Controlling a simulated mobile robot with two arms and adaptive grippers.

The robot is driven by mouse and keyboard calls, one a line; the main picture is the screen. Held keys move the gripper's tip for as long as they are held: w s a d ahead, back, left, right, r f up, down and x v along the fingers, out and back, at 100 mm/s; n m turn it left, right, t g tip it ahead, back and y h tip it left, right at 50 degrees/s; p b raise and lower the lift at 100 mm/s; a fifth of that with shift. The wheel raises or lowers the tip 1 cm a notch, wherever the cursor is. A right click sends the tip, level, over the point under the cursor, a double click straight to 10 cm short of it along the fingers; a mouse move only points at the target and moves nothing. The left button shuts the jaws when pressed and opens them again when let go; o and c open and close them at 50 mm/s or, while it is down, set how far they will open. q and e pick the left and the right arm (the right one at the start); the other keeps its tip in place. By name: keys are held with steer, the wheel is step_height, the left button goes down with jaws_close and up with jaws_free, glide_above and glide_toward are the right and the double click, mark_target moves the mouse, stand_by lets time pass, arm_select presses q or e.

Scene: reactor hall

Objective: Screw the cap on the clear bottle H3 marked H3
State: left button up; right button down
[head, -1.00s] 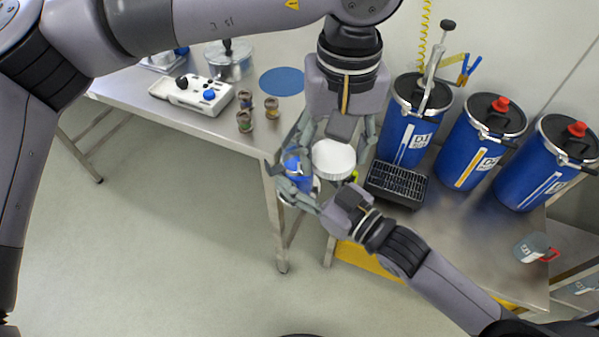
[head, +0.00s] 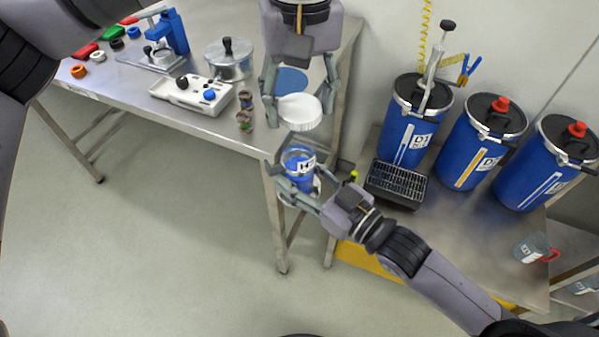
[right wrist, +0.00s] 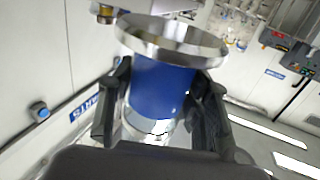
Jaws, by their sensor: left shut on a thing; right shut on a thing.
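My left gripper (head: 299,103) is shut on a white round cap (head: 300,112), which it holds in the air above the gap between the two benches. The clear bottle (head: 298,160), with blue contents and a label of which an H shows, is held just below it by my right gripper (head: 296,187), shut around its side. The bottle's round top has no cap on it. The cap is apart from the bottle, higher in the picture and about in line with it.
On the right bench are several blue drums (head: 408,125), a black rack (head: 397,184) and a mug (head: 535,249).

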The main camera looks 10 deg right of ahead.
mark_target(295, 170)
arm_select(q)
steer(key=shift+f, duration=1.65)
steer(key=shift+s, duration=0.1)
steer(key=shift+f, duration=0.85)
steer(key=shift+f, duration=0.55)
steer(key=m, duration=1.3)
steer(key=shift+a+m, duration=0.2)
steer(key=shift+m, duration=0.1)
